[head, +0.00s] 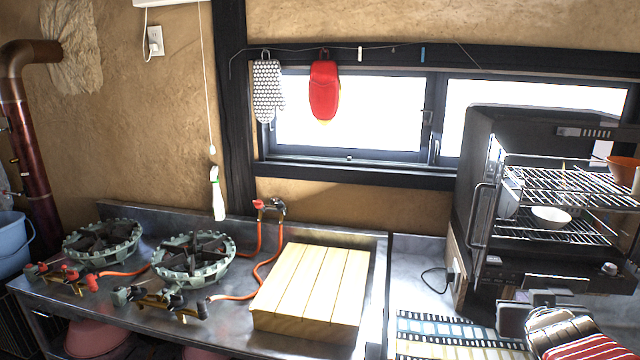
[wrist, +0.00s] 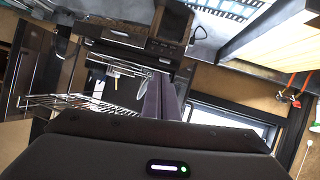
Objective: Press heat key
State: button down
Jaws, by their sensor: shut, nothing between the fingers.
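The black oven (head: 480,180) stands at the right of the head view with its front open onto wire racks. A strip with a small knob (head: 609,268) runs below the racks. I cannot make out which part is the heat key. My gripper (wrist: 168,82) shows in the wrist view with its two purple-grey fingers together and nothing between them. Its tips are in front of the oven's dark front, apart from it as far as I can tell. The wrist view is turned upside down, with a wire rack (wrist: 75,103) to the left of the fingers.
A white bowl (head: 551,217) sits on the lower rack. A slatted wooden stand (head: 312,285) and two gas burners (head: 195,257) are on the metal counter to the left. A patterned mat (head: 450,330) lies before the oven. Mitts hang by the window.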

jog(key=s+a+f+n+g+y, duration=0.2)
jog(key=s+a, duration=0.5)
jog(key=a, duration=0.6)
jog(key=s+a+f+n+g+y, duration=0.1)
jog(key=s+a+f+g+y, duration=0.2)
jog(key=s+a, duration=0.5)
jog(key=a+g+y, duration=0.1)
jog(key=a, duration=0.4)
jog(key=shift+s+f+n, duration=0.15)
jog(key=shift+f+n, duration=0.2)
jog(key=shift+n, duration=0.05)
